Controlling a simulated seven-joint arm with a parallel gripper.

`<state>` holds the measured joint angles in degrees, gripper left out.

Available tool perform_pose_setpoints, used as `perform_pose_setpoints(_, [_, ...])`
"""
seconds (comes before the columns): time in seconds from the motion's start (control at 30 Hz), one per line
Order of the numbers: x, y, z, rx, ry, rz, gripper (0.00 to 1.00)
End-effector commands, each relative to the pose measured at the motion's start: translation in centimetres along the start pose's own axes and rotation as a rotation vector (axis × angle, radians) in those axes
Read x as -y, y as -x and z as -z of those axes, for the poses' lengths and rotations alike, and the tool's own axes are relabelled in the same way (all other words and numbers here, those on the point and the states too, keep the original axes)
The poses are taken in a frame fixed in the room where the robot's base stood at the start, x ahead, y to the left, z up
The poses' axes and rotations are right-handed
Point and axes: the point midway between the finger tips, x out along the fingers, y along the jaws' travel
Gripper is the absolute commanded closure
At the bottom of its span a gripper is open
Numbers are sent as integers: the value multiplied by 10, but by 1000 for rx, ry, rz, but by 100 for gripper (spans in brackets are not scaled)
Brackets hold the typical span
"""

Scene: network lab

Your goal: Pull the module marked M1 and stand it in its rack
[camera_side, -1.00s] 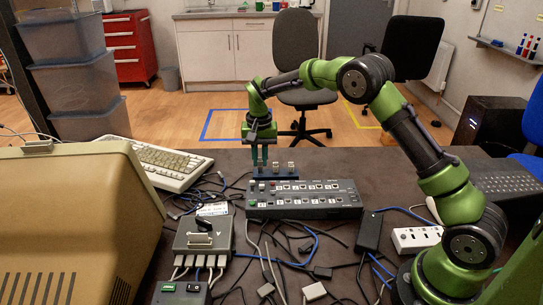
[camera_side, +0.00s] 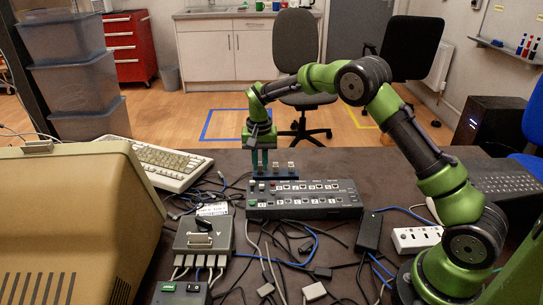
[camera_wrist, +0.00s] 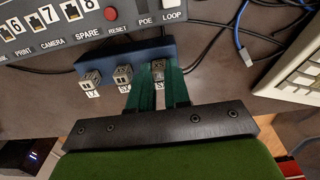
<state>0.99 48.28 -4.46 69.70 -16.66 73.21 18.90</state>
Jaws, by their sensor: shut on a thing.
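The blue rack (camera_side: 284,173) stands on the table behind the grey port box, and it shows in the wrist view (camera_wrist: 104,70). Three small grey modules stand in it: a left one (camera_wrist: 90,79), a middle one (camera_wrist: 123,74) and a right one (camera_wrist: 158,66). White labels sit in front of them; I cannot read an M1 mark on any. My gripper (camera_side: 260,164) points down at the rack's left end in the side view. Its green fingers (camera_wrist: 158,76) are shut on the right-hand module of the wrist view. They partly hide this module and its label.
The port box (camera_side: 304,198) has rows of labelled sockets and a red button (camera_wrist: 111,14). A grey box with a handle (camera_side: 203,236) stands at front left. Loose cables cover much of the table. A keyboard (camera_side: 158,160) lies to the left.

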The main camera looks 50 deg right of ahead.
Motion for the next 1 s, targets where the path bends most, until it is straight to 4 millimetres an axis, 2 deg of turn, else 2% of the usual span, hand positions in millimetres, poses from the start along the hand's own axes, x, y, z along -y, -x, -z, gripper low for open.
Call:
perform_pose_setpoints(0.13, [0, -2, 0, 1, 0, 0, 100])
perform_pose_setpoints(0.17, [0, -2, 0, 1, 0, 0, 80])
perform_pose_setpoints(0.33, [0, -2, 0, 0, 0, 0, 54])
perform_pose_setpoints(0.6, [0, -2, 0, 0, 0, 0, 53])
perform_pose_setpoints(0.73, [0, 6, 0, -2, -1, 2, 53])
perform_pose_setpoints(0.87, [1, 27, 1, -4, 0, 3, 53])
perform_pose_setpoints(1.0, [1, 60, 1, -5, 0, 5, 53])
